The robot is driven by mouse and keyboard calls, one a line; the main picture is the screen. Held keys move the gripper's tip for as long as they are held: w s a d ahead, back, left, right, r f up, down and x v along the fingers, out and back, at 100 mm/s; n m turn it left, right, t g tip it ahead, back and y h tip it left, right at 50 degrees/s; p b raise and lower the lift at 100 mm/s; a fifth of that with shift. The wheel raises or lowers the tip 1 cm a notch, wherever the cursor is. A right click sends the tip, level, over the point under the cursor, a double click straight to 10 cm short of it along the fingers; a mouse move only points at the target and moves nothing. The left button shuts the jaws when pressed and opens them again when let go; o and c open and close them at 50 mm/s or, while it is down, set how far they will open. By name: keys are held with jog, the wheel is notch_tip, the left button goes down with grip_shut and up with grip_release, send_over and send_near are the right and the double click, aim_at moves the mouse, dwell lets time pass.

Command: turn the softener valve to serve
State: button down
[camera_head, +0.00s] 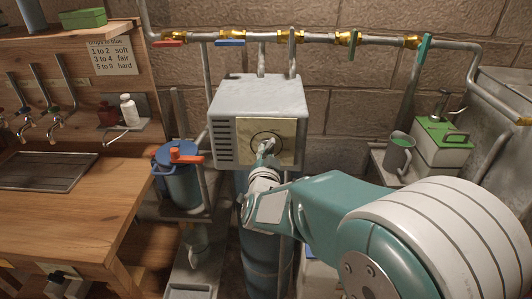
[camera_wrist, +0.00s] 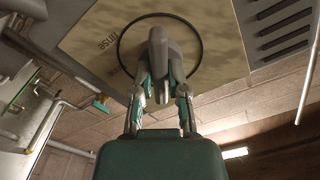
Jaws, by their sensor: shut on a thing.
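The softener head is a grey box (camera_head: 255,95) on top of a tall blue cylinder (camera_head: 265,225). Its front has a beige panel (camera_head: 284,128) with a dark ring. My gripper (camera_head: 264,158) is at this panel. In the wrist view the grey valve handle (camera_wrist: 170,38) stands out from the middle of the ring, between the two fingers of my gripper (camera_wrist: 162,88), which are shut on it. A word that looks like "rinse" shows at the ring's left in the wrist view. Other markings, and where the handle points, I cannot make out.
A blue container (camera_head: 178,185) with a red-orange handle stands close left of the softener. A pipe (camera_head: 320,38) with several coloured valve levers runs along the stone wall above. A wooden counter (camera_head: 75,205) is at left. A grey jug (camera_head: 398,155) and green-lidded box (camera_head: 442,143) stand at right.

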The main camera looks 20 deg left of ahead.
jog(key=shift+s+f+n, duration=0.1)
jog(key=shift+f+n, duration=0.3)
jog(key=shift+n, duration=0.2)
jog(key=c, duration=0.6)
grip_release()
jog(key=shift+c, duration=0.2)
jog(key=shift+a+r, duration=0.15)
jog(key=shift+r, duration=0.1)
jog(key=v, duration=1.1)
jog(key=shift+s, duration=0.4)
